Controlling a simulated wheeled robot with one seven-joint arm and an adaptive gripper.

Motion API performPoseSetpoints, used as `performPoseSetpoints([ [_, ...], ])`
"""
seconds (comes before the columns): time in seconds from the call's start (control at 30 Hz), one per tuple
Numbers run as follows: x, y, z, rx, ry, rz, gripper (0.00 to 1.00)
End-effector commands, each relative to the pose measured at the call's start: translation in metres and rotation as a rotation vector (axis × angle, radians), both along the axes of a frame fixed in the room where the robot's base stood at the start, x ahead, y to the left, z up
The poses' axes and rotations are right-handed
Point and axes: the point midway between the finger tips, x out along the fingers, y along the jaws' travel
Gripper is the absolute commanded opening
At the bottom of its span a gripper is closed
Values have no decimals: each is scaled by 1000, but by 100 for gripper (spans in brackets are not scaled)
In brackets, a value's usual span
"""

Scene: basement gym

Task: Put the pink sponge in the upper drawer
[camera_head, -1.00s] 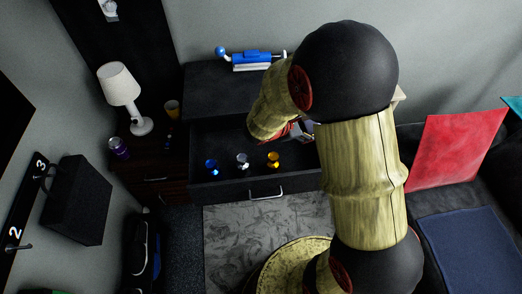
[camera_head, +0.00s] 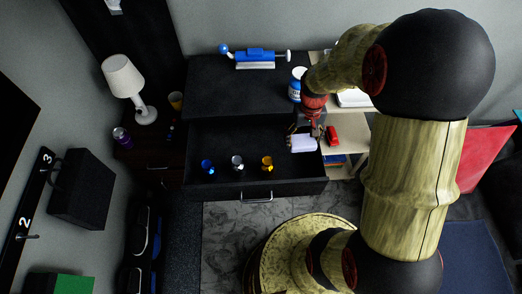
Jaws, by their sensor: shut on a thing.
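The upper drawer (camera_head: 225,186) of the black cabinet (camera_head: 215,95) is pulled open. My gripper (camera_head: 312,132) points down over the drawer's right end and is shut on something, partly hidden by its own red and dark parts. A pale, whitish block (camera_head: 302,144) shows right at the fingers, within the drawer's outline. It may be the sponge, but no clear pink shows. I cannot tell whether it touches the drawer floor. A blue (camera_head: 207,167), a silver (camera_head: 237,163) and a gold small object (camera_head: 267,163) stand in the drawer.
A blue and white toy-like device (camera_head: 255,57) and a white-blue bottle (camera_head: 296,84) stand on the cabinet. A pale shelf (camera_head: 350,150) with a red object (camera_head: 332,135) adjoins the right side. A lamp (camera_head: 122,78) stands left. The drawer's left part has free room.

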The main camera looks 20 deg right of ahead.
Motion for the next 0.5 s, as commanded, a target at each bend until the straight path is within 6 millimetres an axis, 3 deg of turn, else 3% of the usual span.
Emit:
performPoseSetpoints([
  [0.17, 3, 3, -22, 6, -10, -36, 51],
  [0.5, 3, 3, -103, 5, -9, -34, 51],
])
